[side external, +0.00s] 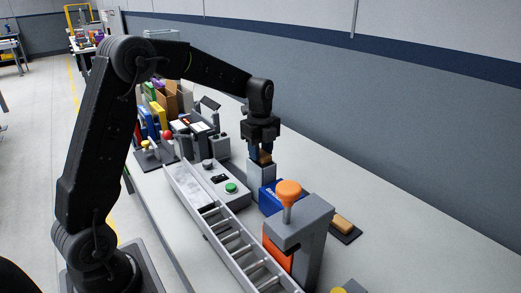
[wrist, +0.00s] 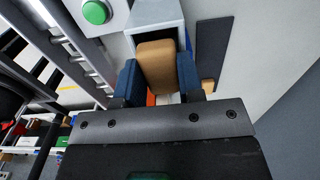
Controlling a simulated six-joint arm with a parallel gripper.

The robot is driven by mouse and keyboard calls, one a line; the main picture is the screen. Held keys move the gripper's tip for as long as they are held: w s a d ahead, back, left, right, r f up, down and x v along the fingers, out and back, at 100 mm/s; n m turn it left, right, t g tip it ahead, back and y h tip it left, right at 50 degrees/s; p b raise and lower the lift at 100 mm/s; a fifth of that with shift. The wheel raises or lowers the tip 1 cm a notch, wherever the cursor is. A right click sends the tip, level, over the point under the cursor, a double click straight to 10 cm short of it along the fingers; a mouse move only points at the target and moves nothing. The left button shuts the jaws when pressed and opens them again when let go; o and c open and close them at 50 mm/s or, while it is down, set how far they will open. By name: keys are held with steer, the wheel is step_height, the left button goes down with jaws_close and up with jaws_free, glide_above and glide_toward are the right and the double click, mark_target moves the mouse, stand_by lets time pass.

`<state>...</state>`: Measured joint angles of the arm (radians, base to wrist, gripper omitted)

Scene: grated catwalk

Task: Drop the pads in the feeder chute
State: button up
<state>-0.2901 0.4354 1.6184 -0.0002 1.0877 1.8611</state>
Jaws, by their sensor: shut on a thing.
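My gripper (side external: 261,152) is shut on a tan pad (wrist: 157,66), gripped between its two blue fingers in the wrist view. The pad also shows small between the fingers in the side view (side external: 265,158). The grey box-like chute (side external: 262,172) stands directly below the gripper, with a blue part (side external: 270,197) at its front. Its grey top also shows beyond the pad in the wrist view (wrist: 154,11). I cannot tell whether the pad is inside the chute mouth or just above it. Another tan pad (side external: 342,223) lies on a dark mat (side external: 347,235) to the right.
A grey stand with an orange knob (side external: 289,189) rises in front of the chute. A control box with a green button (side external: 231,187) and a long roller track (side external: 232,240) lie to the left. Bins and equipment stand behind. The bench at right is mostly clear, with a wall beyond.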

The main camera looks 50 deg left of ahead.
steer(key=o, duration=1.5)
steer(key=shift+c, duration=0.2)
steer(key=shift+r, duration=3)
